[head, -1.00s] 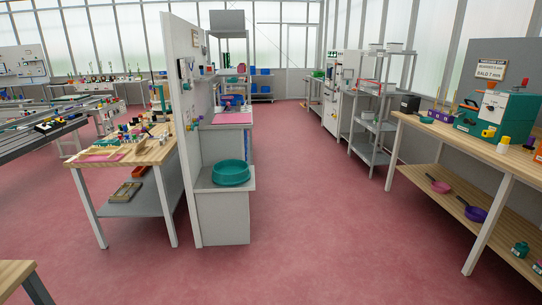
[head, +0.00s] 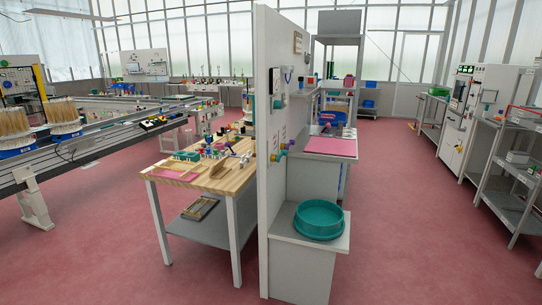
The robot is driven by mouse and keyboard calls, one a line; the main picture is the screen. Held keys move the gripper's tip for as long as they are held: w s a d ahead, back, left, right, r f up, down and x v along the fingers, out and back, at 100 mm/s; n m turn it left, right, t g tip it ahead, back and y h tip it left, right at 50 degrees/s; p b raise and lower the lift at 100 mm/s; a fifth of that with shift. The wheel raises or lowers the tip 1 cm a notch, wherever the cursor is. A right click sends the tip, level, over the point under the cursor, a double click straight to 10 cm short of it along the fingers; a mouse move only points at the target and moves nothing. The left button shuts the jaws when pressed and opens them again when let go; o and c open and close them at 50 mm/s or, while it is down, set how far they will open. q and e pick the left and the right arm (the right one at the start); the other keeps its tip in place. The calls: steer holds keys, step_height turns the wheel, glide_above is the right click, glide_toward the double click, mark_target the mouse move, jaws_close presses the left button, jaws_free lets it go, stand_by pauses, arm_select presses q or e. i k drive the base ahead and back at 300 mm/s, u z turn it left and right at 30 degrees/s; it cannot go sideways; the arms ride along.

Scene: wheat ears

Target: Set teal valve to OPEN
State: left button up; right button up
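No gripper of mine shows in the head view. Another small teal part (head: 277,103) sits higher on that face. They are too small to tell whether one is the teal valve, and no OPEN marking can be read.
A wooden workbench (head: 222,180) with small parts stands left of the partition. A grey cabinet (head: 301,265) bearing a teal basin (head: 319,219) stands right of it. A conveyor (head: 60,150) lies at the left, grey shelving (head: 512,190) at the right. The red floor (head: 410,220) between is clear.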

mark_target(285, 152)
steer(key=z, duration=0.6)
steer(key=i, duration=1.1)
steer(key=z, duration=0.35)
steer(key=i, duration=1.35)
steer(key=u, duration=0.6)
